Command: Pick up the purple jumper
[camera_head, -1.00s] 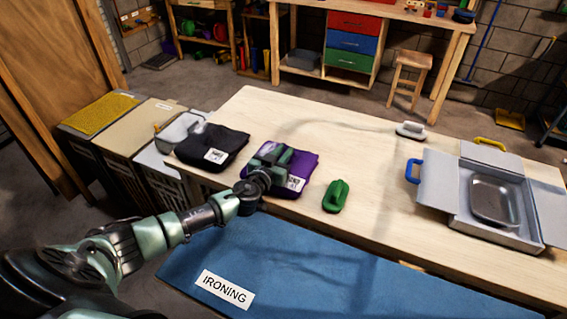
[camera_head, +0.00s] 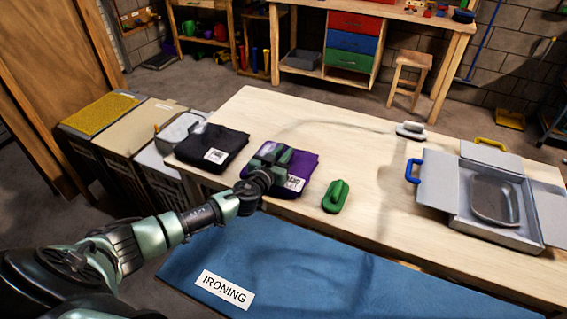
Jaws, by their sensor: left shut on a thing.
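The purple jumper (camera_head: 304,165) lies folded on the pale wooden table, with a white label at its front edge. My left gripper (camera_head: 268,160) is over the left part of the jumper and shut on it. The gripper and wrist hide much of the jumper's left side. I cannot tell whether the jumper is raised off the table. My right gripper is not in view.
A folded black garment (camera_head: 207,148) lies left of the jumper, and a green brush-like object (camera_head: 336,196) lies to its right. A grey open case (camera_head: 470,222) stands at the table's right. A blue mat (camera_head: 330,275) marked IRONING lies in front. The table's middle is clear.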

